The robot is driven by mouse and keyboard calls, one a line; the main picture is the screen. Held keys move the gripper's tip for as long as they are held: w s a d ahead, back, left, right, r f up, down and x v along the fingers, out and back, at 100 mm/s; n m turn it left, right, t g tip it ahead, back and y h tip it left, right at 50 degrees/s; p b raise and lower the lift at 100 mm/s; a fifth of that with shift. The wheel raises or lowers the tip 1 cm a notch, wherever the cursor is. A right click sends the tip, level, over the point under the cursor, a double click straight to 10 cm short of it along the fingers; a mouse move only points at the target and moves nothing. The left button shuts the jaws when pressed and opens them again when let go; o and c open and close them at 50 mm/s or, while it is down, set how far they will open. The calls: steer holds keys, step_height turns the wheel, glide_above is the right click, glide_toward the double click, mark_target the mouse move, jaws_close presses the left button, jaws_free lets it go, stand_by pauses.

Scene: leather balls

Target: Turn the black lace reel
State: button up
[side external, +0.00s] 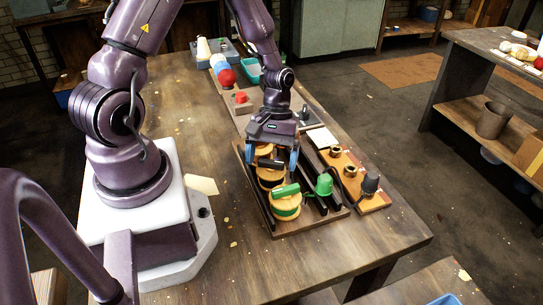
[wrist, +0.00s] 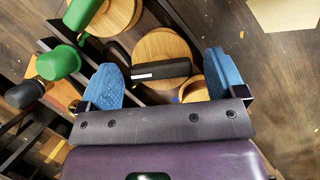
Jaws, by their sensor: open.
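The black lace reel is a round pale wooden reel with a black bar across its top. In the side view the black lace reel (side external: 270,180) sits in the wooden rack, between a green-handled reel (side external: 285,206) in front and another wooden reel (side external: 264,151) behind. In the wrist view the black reel's bar (wrist: 160,71) lies between my two blue fingers. My gripper (side external: 272,160) is open and points down over the rack; it also shows in the wrist view (wrist: 164,80). I cannot tell whether the fingers touch the bar. My gripper partly hides the rear reel.
A green knob (side external: 324,184) and a dark knob (side external: 371,182) stand right of the reels. An orange board (side external: 373,201) lies at the rack's right. The table's front is clear.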

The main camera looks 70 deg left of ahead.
steer(key=shift+c, duration=0.2)
steer(key=c, duration=0.9)
steer(key=shift+m, duration=0.3)
steer(key=m+y, duration=0.1)
steer(key=m, duration=0.1)
steer(key=m+g, duration=0.1)
steer(key=m, duration=0.2)
steer(key=shift+w+d+y, duration=0.1)
steer(key=shift+y, duration=0.3)
steer(key=m+y, duration=0.1)
steer(key=m, duration=0.2)
steer(key=m+y, duration=0.1)
steer(key=m, duration=0.2)
steer(key=shift+m+g, duration=0.3)
steer(key=shift+g, duration=0.1)
steer(key=o, duration=0.9)
